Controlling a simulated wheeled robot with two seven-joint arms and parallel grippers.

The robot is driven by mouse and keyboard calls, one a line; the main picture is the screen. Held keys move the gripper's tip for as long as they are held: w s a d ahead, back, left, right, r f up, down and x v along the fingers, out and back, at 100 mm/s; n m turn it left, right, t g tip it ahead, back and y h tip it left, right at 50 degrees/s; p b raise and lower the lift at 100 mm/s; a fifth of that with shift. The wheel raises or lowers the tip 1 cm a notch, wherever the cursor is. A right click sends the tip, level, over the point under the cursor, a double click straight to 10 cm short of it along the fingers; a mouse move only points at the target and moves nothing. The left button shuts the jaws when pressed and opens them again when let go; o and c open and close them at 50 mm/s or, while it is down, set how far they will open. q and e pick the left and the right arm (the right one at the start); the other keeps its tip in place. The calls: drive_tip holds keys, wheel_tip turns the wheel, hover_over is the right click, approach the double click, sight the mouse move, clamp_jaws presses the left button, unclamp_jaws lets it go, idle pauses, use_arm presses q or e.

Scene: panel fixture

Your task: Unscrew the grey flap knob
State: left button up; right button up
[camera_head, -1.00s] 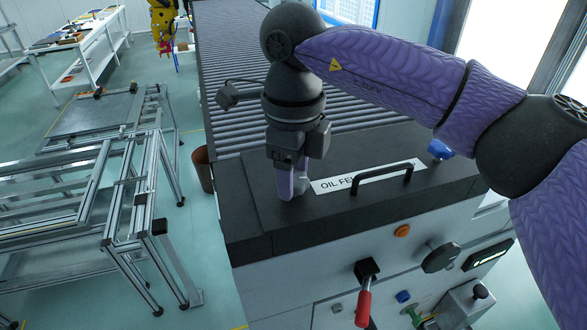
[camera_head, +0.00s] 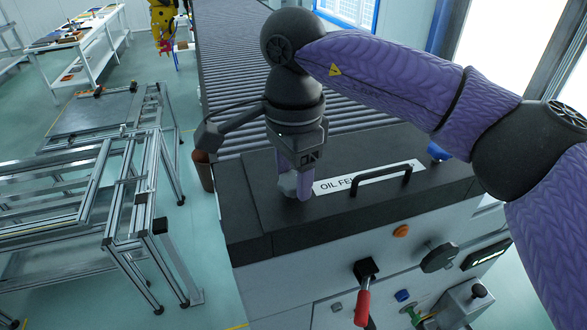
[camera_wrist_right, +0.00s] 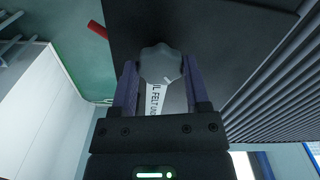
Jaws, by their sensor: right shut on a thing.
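The grey flap knob (camera_wrist_right: 161,62) is a lobed knob with a white mark, on the black flap (camera_head: 252,205) beside the "OIL FE…" label. In the head view the knob (camera_head: 286,183) shows partly behind a purple finger. My right gripper (camera_head: 294,187) points down at it. In the right wrist view the two purple fingers of my right gripper (camera_wrist_right: 160,72) stand on either side of the knob, shut on it. The knob's underside and any thread are hidden. My left gripper is not in view.
A black handle (camera_head: 382,178) stands on the flap right of the label. A red-handled lever (camera_head: 362,305), an orange button (camera_head: 401,231) and a dark knob (camera_head: 440,257) are on the front panel. A roller conveyor (camera_head: 235,60) runs behind. Metal frames stand left.

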sight(293, 179)
drive_tip(key=n, duration=0.6)
drive_tip(key=shift+r, duration=0.1)
drive_tip(key=n, duration=0.6)
drive_tip(key=shift+n+p, duration=0.3)
drive_tip(key=shift+p, duration=0.1)
idle(0.3)
drive_tip(key=o, duration=1.3)
wheel_tip(293, 179, up, 10)
drive_tip(key=shift+f, duration=0.1)
